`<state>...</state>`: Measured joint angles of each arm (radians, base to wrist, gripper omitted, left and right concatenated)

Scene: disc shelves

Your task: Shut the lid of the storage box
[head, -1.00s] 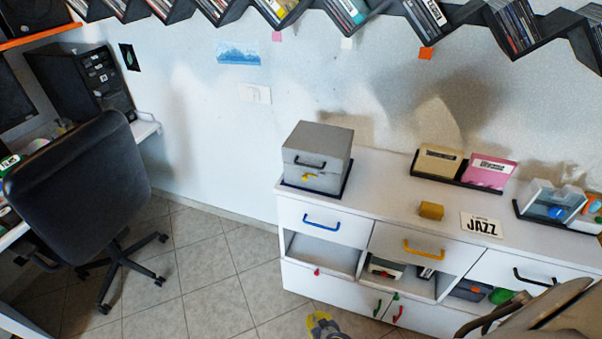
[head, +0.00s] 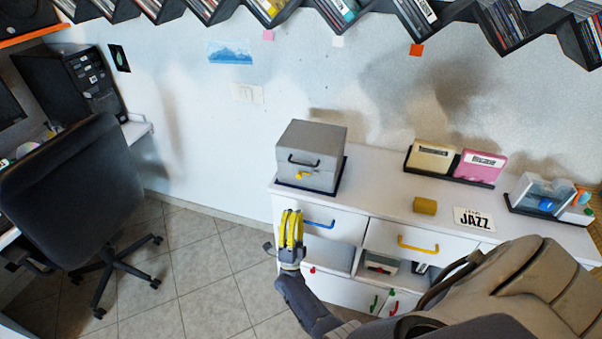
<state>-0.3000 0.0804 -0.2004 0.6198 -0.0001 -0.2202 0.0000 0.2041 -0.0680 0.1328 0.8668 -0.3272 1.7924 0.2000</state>
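The grey storage box (head: 312,157) stands on a dark tray at the left end of the white cabinet top. Its upper part, with a dark handle, sits level over its lower part, with a yellow catch or handle in front. I see no open gap, but cannot tell if the lid is fully shut. My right gripper (head: 291,220), with yellow fingers pointing up, is in front of the cabinet, below the box and apart from it. Its fingers look close together, nothing shows between them, and their opening is unclear. My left gripper is not in view.
The cabinet (head: 380,200) also bears a yellow block (head: 425,206), a JAZZ card (head: 473,219), a rack with cream and pink cases (head: 482,165), and a bluish clear container (head: 540,192). An office chair (head: 70,190) stands left. Floor between is free.

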